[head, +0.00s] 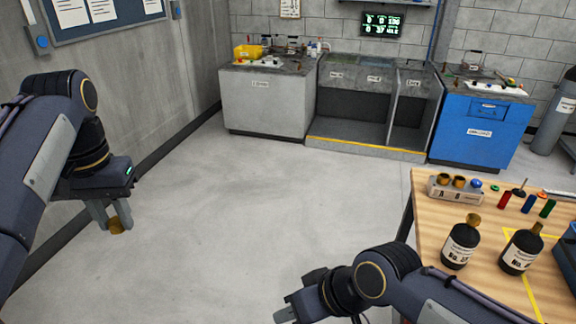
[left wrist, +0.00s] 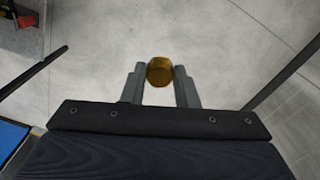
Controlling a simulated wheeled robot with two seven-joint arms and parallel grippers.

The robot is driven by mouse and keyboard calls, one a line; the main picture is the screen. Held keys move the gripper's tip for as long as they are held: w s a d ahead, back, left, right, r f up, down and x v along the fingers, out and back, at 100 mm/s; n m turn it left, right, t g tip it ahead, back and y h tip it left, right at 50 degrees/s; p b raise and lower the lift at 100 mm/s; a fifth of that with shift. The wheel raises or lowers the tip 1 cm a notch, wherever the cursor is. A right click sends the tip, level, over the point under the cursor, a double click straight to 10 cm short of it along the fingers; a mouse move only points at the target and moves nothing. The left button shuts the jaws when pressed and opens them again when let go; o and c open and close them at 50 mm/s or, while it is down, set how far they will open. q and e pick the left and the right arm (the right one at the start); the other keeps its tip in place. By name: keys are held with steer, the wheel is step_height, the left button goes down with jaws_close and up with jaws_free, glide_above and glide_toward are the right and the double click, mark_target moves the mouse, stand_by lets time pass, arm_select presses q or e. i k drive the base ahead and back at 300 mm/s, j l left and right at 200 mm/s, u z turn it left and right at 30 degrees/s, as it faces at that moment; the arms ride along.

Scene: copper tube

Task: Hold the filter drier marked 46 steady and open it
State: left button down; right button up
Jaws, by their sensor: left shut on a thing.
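Two black filter driers with white labels stand upright on the wooden table (head: 430,218) in the head view. The left drier (head: 459,246) has a wide brass top. The right drier (head: 521,253) has a narrower brass end. Their numbers are too small to read surely; the right one seems to start with 4. My left gripper (head: 116,226) is shut on a brass cap, far left of the table over the floor. The cap (left wrist: 160,71) sits between both fingers in the left wrist view. My right gripper (head: 284,314) is low, left of the table, its fingertips partly cut off.
A grey holder (head: 455,194) marked A and B carries brass caps at the table's back left. Red, blue and green small cylinders stand beside it. A blue bin (head: 568,258) is at the right edge. Grey counters (head: 268,100) and a blue cabinet (head: 480,130) line the back wall.

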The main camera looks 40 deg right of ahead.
mark_target(524, 245)
steer(key=i+z, duration=0.35)
steer(key=i+j+z, duration=0.35)
steer(key=i, duration=0.15)
steer(key=i+l+z, duration=0.1)
steer(key=z, duration=0.35)
steer(key=i+z, duration=0.4)
steer(key=i+j+z, duration=0.1)
steer(key=z, duration=0.35)
steer(key=i+j+z, duration=0.15)
steer(key=z, duration=0.3)
steer(key=i+j+z, duration=0.25)
steer(key=z, duration=0.15)
steer(key=i+j+z, duration=0.1)
steer(key=z, duration=0.4)
steer(key=i+j+z, duration=0.2)
steer(key=z, duration=0.25)
steer(key=i+j+z, duration=0.25)
steer(key=z, duration=0.25)
steer(key=i+j+z, duration=0.1)
steer(key=j+z, duration=0.2)
steer(key=z, duration=0.15)
steer(key=j+z, duration=0.3)
steer(key=z, duration=0.2)
steer(key=i+j+z, duration=0.15)
steer(key=i, duration=0.15)
steer(key=i+j+z, duration=0.2)
steer(key=i, duration=0.1)
